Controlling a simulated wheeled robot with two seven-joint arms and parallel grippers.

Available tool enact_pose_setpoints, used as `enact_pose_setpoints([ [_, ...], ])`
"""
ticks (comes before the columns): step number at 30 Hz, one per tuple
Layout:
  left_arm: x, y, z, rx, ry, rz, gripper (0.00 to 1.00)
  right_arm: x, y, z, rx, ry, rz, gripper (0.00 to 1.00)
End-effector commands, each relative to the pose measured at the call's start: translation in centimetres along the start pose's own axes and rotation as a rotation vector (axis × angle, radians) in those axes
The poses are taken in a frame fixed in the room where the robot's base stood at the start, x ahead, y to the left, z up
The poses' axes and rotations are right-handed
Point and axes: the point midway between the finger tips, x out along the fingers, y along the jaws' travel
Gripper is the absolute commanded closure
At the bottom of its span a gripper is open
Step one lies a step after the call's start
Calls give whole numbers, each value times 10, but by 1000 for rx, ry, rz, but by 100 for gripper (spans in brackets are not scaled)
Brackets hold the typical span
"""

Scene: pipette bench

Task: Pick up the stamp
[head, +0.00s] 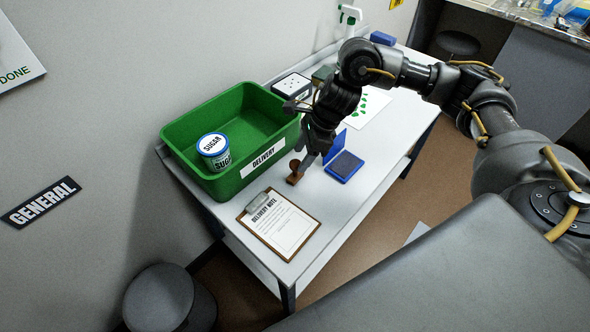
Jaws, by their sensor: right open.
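The stamp (294,174) is small and brown with a rounded handle. It stands on the white table between the green crate and the blue ink pad (344,165), whose lid is open. My right gripper (303,160) points down right at the stamp, with its fingers beside and above the handle. The gripper is open. The fingers partly overlap the stamp's surroundings, and I cannot tell whether they touch it. My left gripper is not in view.
A green crate (178,140) labelled DELIVERY holds a sugar tin (214,150). A clipboard with a delivery note (279,224) lies at the table's near end. A white box (292,86) and a sheet with green marks (366,107) lie farther back. A grey bin (160,300) stands on the floor.

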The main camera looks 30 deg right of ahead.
Motion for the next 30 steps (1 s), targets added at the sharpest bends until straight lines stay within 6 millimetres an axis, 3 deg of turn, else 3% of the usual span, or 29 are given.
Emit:
enact_pose_setpoints([
  [8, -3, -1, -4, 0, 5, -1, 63, 10, 0, 2, -1, 0, 1, 46],
  [18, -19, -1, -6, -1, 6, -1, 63, 55, 2, 6, 0, 1, 4, 46],
  [27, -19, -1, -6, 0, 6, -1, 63, 60, 1, 6, -2, -1, 1, 46],
  [30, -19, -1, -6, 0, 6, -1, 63, 60, 1, 6, -2, -1, 1, 60],
])
